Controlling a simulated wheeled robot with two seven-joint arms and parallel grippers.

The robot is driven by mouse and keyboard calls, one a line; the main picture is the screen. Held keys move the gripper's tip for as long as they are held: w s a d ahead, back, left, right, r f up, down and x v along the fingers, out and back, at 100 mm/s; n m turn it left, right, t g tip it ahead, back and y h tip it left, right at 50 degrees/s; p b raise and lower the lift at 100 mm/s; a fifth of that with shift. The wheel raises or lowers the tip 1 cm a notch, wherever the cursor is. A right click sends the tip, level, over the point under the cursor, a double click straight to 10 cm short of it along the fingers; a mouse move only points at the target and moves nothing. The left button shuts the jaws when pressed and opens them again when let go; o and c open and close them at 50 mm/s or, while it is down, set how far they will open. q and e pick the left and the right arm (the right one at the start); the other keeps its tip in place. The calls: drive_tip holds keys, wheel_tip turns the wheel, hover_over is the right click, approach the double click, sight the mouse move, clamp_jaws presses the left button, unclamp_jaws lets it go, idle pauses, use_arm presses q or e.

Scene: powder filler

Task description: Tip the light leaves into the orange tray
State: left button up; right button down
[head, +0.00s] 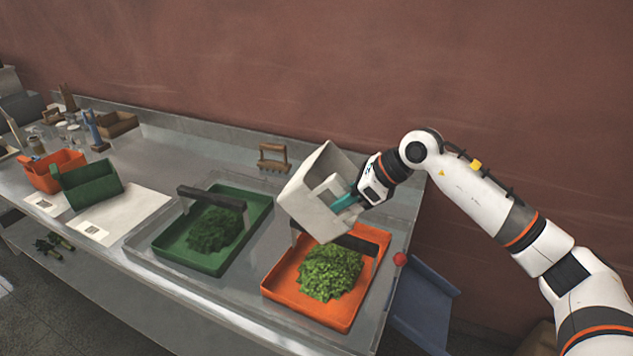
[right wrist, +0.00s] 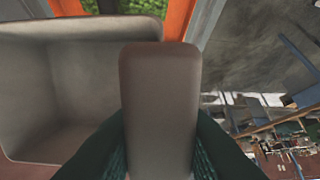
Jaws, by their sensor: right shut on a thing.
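The orange tray (head: 342,321) lies at the right end of the steel counter, with a heap of light green leaves (head: 331,271) in it. My right gripper (head: 346,201) is shut on the handle of a pale grey bin (head: 308,207), held tilted above the tray's back part. In the right wrist view the handle (right wrist: 158,110) stands between the fingers. The bin's inside (right wrist: 70,85) looks bare there, as far as it shows. A strip of the orange tray (right wrist: 178,18) and some leaves (right wrist: 131,6) show beyond the bin. My left gripper is not in view.
A green tray (head: 170,247) with dark leaves (head: 213,230) and a dark bar handle lies left of the orange tray. Orange and green bins (head: 92,184) stand at the left.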

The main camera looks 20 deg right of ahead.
wheel_tip(320, 180, up, 2)
drive_tip(key=g+h+p, duration=0.1)
drive_tip(key=p, duration=0.1)
drive_tip(key=shift+w+h+p, duration=0.1)
drive_tip(key=shift+h+p, duration=0.2)
drive_tip(key=shift+f+g+h+b, duration=0.3)
drive_tip(key=shift+g+h+b, duration=0.1)
drive_tip(key=shift+g+b, duration=0.2)
drive_tip(key=g+h, duration=0.1)
drive_tip(key=r+g+h, duration=0.1)
drive_tip(key=h, duration=0.1)
drive_tip(key=shift+a+g, duration=0.1)
drive_tip(key=shift+g, duration=0.3)
drive_tip(key=shift+g+h, duration=0.4)
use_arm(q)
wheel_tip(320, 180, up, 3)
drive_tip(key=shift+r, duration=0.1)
